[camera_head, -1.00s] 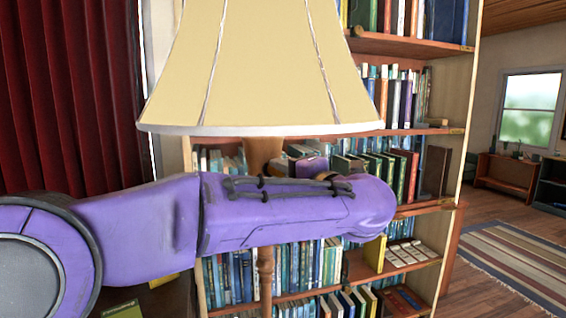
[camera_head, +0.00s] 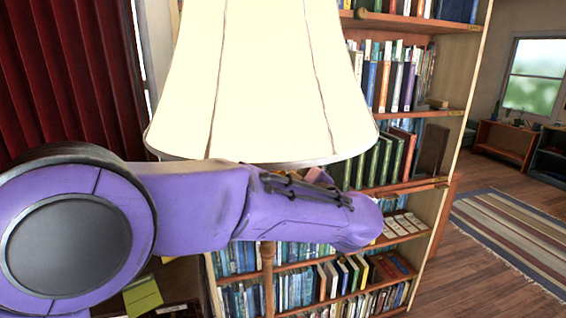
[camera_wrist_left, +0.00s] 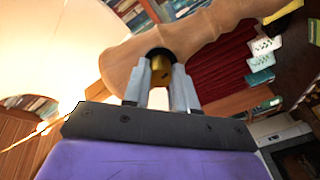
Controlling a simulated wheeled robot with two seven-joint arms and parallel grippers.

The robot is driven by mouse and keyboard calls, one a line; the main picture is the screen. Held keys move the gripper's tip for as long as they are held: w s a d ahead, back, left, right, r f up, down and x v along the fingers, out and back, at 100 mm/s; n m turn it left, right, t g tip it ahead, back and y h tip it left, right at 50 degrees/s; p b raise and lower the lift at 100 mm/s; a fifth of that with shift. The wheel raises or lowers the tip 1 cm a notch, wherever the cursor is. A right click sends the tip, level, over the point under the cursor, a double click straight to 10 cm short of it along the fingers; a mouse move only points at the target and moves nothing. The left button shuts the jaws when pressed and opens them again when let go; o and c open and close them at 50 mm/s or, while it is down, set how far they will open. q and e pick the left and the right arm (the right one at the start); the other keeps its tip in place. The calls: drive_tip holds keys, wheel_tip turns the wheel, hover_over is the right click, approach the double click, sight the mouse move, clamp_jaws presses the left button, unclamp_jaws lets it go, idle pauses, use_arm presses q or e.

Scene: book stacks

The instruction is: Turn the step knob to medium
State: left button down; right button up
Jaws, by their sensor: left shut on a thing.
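A floor lamp has a large cream shade (camera_head: 262,85), which glows brightly. In the left wrist view, the lamp's wooden stem (camera_wrist_left: 205,40) runs across the top, with a dark round socket and a small brass step knob (camera_wrist_left: 160,66). My left gripper (camera_wrist_left: 161,80) has its two grey fingers on either side of the knob and is shut on it. The arm and shade hide the gripper and knob in the head view. The knob's setting cannot be read. My right gripper is not in view.
A tall bookshelf (camera_head: 455,90) full of books stands close behind the lamp. A red curtain (camera_head: 65,75) hangs at the left. Open wooden floor with a striped rug (camera_head: 515,235) lies at the right. A yellow-green book (camera_head: 143,296) lies at the lower left.

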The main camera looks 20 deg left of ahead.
use_arm(q)
drive_tip(key=shift+r+m+p, duration=0.15)
drive_tip(key=shift+m+p, duration=0.55)
drive_tip(key=c, duration=0.9)
unclamp_jaws()
drive_tip(key=shift+w+d, duration=0.1)
drive_tip(key=shift+w, duration=0.05)
drive_tip(key=shift+d+f, duration=0.15)
drive_tip(key=shift+f, duration=0.1)
drive_tip(key=b+v, duration=0.4)
drive_tip(key=v, duration=0.6)
